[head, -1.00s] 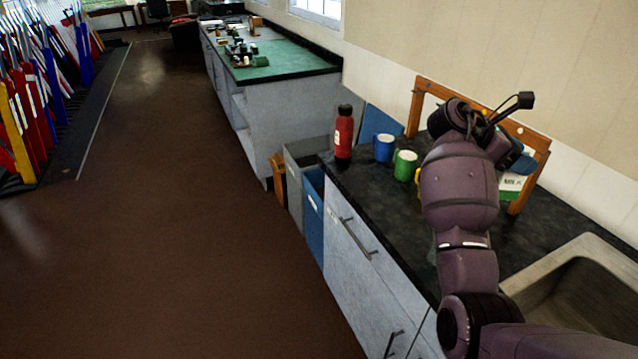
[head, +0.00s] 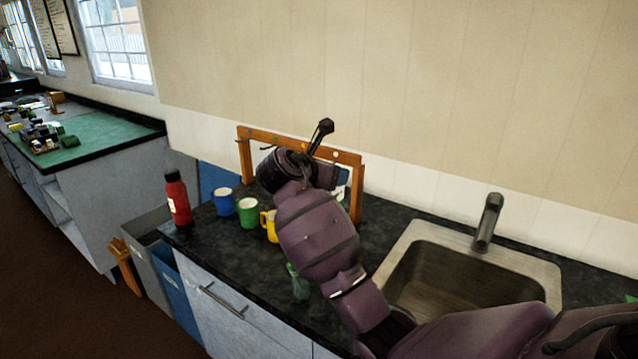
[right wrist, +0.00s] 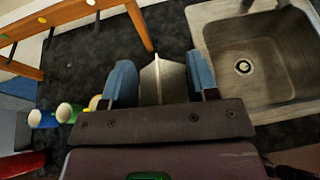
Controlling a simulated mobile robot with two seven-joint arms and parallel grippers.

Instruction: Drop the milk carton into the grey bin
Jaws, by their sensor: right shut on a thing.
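The milk carton (right wrist: 163,82) is pale with a gable top, held between the blue fingers of my right gripper (right wrist: 163,85) over the dark counter. In the head view my right arm hides most of the carton, and my right gripper (head: 335,178) is partly behind its own wrist, near the wooden frame. The grey bin (head: 143,225) stands on the floor at the counter's left end, well to the left of the gripper. Its inside is largely out of sight. My left gripper is not in view.
A blue bin (head: 173,283) stands beside the grey one. On the counter are a red bottle (head: 178,199), a blue mug (head: 224,202), a green mug (head: 248,211), a yellow mug (head: 269,226) and a wooden frame (head: 245,155). The sink (head: 460,285) lies right.

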